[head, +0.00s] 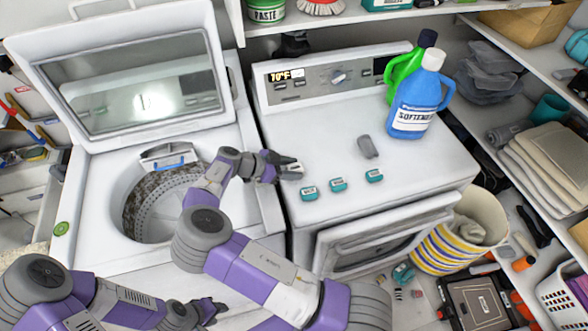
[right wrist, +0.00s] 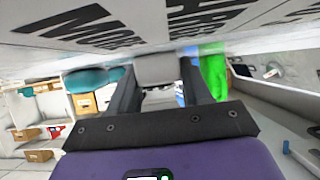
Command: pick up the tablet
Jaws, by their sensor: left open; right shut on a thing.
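Three small teal tablet-like packs with pale labels lie apart on the white dryer top: the left one (head: 309,193), the middle one (head: 338,184) and the right one (head: 374,175). My right gripper (head: 291,167) is over the dryer's left edge, up and left of the left pack. It is shut on a small pale grey thing, which shows between the dark fingers in the right wrist view (right wrist: 160,68). I cannot tell whether it is a tablet. My left gripper (head: 211,308) is open and empty, low in front of the washer.
The washer's lid (head: 135,90) stands up and its drum (head: 160,205) is open. A grey object (head: 367,147) lies on the dryer top. A blue softener bottle (head: 415,100) and a green bottle (head: 399,72) stand at its back right. A striped basket (head: 447,247) stands right of the dryer.

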